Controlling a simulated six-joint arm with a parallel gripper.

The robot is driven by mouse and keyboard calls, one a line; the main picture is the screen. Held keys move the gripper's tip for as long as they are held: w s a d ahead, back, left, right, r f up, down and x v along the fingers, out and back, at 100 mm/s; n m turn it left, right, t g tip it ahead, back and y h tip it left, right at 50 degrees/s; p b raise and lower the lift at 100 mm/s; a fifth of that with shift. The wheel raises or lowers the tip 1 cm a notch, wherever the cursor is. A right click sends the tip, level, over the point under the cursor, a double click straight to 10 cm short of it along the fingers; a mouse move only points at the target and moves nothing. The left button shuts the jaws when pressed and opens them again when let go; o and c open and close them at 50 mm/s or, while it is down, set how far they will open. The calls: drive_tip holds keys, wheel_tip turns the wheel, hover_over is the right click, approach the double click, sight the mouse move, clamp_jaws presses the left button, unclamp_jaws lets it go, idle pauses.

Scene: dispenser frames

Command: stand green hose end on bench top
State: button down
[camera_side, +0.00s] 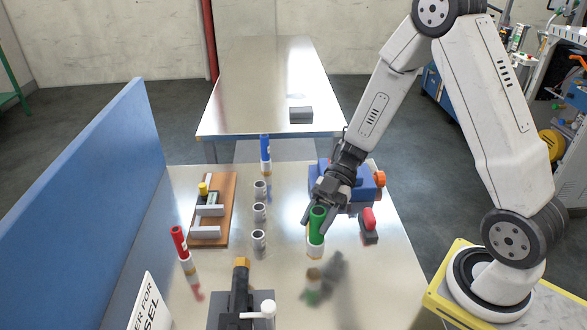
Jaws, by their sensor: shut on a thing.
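The green hose end (317,226) has a green upper body, a white lower collar and a tan tip, and it is upright. My gripper (318,212) is shut on its green upper part from behind and to the right. The hose end is over the bench top (375,280), and a reflection and a shadow show below it. A gap seems to lie between its tip and the reflection, so it appears held above the surface; the exact height I cannot tell.
A red hose end (181,248) and a blue hose end (265,153) stand on the bench. Several grey cups (259,240) stand in a row at the centre. A wooden board (228,205), a black fixture (240,290), a red-topped block (369,225) and a blue box (366,187) are nearby. A blue panel (90,210) borders the left.

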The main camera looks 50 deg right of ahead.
sight(317, 230)
drive_tip(key=shift+f, duration=1.7)
drive_tip(key=shift+f, duration=0.15)
drive_tip(key=shift+c, duration=1.3)
unclamp_jaws()
drive_tip(key=shift+d+r, duration=0.15)
drive_tip(key=shift+r, duration=0.05)
drive_tip(key=v, duration=1.1)
drive_tip(key=shift+d, duration=0.35)
drive_tip(key=shift+r, duration=0.1)
